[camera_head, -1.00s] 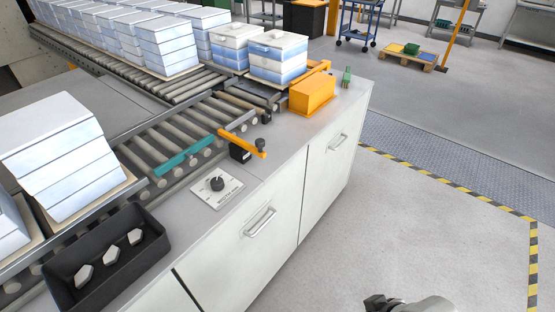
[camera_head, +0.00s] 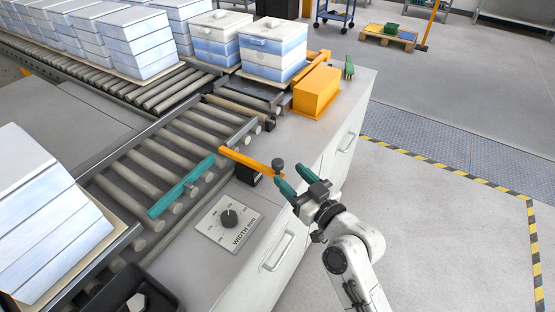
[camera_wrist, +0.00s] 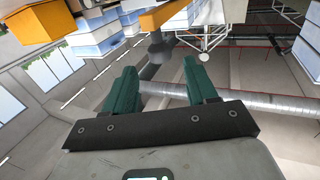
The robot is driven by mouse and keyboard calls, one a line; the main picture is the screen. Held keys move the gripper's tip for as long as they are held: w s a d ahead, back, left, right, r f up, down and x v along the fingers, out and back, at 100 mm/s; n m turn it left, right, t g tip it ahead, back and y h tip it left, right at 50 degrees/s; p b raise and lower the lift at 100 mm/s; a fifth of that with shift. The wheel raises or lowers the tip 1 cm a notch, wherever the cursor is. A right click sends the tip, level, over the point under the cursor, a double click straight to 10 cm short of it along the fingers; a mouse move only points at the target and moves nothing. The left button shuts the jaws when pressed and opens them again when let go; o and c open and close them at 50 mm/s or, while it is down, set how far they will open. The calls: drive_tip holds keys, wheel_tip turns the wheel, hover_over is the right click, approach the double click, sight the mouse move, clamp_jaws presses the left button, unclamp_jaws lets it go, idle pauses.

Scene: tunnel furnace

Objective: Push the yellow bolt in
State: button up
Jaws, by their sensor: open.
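The yellow bolt (camera_head: 249,160) is an orange-yellow bar lying across the near rail of the roller conveyor, over a small black block. A dark round knob (camera_head: 278,164) stands at its right end. My gripper (camera_head: 287,176) is open and empty, its two teal fingers beside the knob end of the bolt; whether they touch it I cannot tell. In the wrist view my gripper (camera_wrist: 160,68) shows both fingers apart. The dark knob (camera_wrist: 160,49) is ahead of the gap, with part of the yellow bolt (camera_wrist: 162,16) beyond it.
A teal bar (camera_head: 182,187) lies across the rollers to the left. A width dial plate (camera_head: 217,235) sits on the cabinet top. An orange box (camera_head: 316,92) and stacked blue-white blocks (camera_head: 273,48) stand farther back. Open floor lies to the right.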

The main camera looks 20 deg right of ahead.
sight(281, 167)
drive_tip(key=p+x, duration=0.1)
drive_tip(key=x, duration=0.5)
drive_tip(key=shift+w+a, duration=0.1)
drive_tip(key=shift+w, duration=0.05)
drive_tip(key=shift+c, duration=0.5)
clamp_jaws()
